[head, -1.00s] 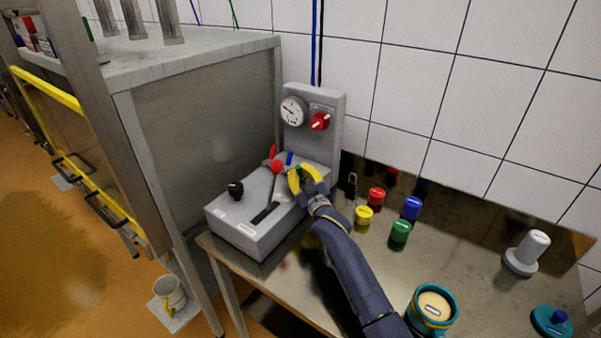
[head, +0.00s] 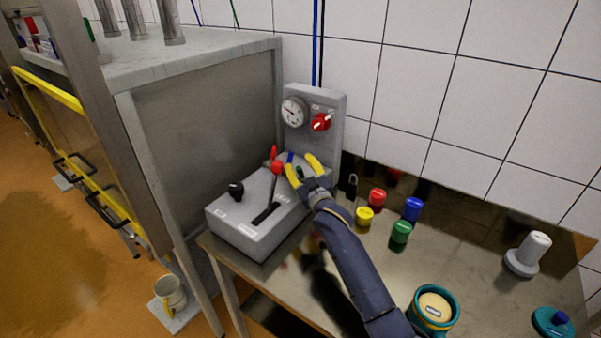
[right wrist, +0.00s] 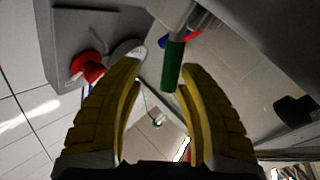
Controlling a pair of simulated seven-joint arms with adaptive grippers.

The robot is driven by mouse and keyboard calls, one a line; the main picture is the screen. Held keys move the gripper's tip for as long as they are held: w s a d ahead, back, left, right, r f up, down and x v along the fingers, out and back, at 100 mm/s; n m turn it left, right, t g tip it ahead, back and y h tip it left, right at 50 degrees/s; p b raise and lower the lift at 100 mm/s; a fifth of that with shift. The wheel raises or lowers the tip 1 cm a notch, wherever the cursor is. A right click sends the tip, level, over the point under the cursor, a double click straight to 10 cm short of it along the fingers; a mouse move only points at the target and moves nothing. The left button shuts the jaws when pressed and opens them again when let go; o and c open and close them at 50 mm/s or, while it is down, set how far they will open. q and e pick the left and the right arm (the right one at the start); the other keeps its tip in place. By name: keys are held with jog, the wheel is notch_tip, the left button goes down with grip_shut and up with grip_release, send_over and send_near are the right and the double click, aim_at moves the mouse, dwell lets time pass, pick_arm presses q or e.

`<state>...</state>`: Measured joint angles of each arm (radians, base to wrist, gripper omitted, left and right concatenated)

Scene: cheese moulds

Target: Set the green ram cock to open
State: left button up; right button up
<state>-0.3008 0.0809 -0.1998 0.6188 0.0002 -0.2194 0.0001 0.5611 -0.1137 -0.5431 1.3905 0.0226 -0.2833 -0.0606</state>
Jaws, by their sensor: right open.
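The green ram cock (head: 300,172) is a small lever on the grey control box (head: 243,228). In the right wrist view its green handle (right wrist: 173,66) stands in the gap between my fingertips, closer to the right-hand finger. My right gripper (head: 299,163) has its yellow fingers open around the handle. They also show in the right wrist view (right wrist: 161,68), with no clear grip on it. In the head view the fingers partly hide the green cock, so its exact setting is hard to read. My left gripper is not in view.
Beside the green cock are a blue handle (head: 290,157), a red handle (head: 274,152) and a red-knobbed lever (head: 277,168). A gauge (head: 294,112) and red knob (head: 320,122) are on the panel behind. Coloured caps, such as the yellow one (head: 364,216), stand right of the box.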

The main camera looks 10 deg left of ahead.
notch_tip(320, 180, up, 7)
jog(key=shift+r, duration=0.2)
dwell(0.5)
